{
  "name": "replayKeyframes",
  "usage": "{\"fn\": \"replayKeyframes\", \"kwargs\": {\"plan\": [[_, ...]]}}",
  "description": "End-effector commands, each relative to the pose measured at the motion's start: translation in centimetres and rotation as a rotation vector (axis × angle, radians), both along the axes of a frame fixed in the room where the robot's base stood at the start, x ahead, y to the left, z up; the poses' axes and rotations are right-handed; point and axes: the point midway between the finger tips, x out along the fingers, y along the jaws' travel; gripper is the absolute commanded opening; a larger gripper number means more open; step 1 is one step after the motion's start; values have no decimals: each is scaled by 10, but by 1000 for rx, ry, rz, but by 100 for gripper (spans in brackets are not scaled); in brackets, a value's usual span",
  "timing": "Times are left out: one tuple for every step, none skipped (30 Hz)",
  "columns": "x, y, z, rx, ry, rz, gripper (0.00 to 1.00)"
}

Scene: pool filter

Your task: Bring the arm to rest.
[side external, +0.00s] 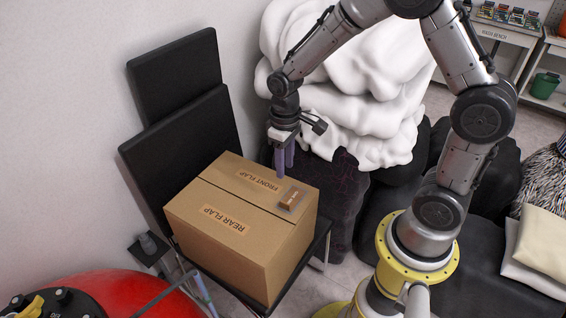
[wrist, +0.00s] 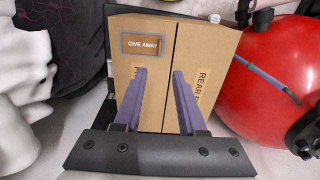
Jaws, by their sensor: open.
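My gripper (side external: 284,160) is open and empty, pointing down above the front flap side of a cardboard box. In the wrist view my gripper (wrist: 159,75) shows its two purple fingers apart, with box top between them. The cardboard box (side external: 245,262) sits on a black chair; its top flaps are closed flat, and it also shows in the wrist view (wrist: 150,100). Labels read "FRONT FLAP" (side external: 259,181) and "REAR FLAP" (side external: 224,219). A small brown label block (side external: 291,198) lies on the box top near its right edge; the wrist view reads it "GIVE AWAY" (wrist: 142,44).
The black chair's backrest (side external: 180,140) stands left of the box. White puffy bedding (side external: 370,90) is heaped close behind my gripper. A red rounded tank (side external: 120,295) is at the lower left. Pale cushions (side external: 540,245) lie at the right. A shelf bench (side external: 505,30) stands far back.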

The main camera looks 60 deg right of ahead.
Motion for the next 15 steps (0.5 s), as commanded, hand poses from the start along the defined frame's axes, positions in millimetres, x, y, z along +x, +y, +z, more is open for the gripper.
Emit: {"fn": "replayKeyframes", "kwargs": {"plan": [[2,0,4,0,-12,1,40],[3,1,9,-1,-25,2,40],[7,1,19,-2,-54,3,40],[9,1,29,-2,-80,5,40],[10,2,40,-4,-108,6,40],[10,3,58,-5,-152,8,40],[8,3,73,-5,-184,10,40],[4,4,88,-6,-218,11,40],[-4,5,108,-7,-262,11,40],[-11,6,122,-7,-294,10,40],[-19,6,135,-7,-324,9,40],[-31,7,151,-7,-360,8,40],[-41,8,161,-6,-387,6,40],[-52,9,171,-6,-413,4,40],[-67,9,182,-5,-446,1,40]]}}
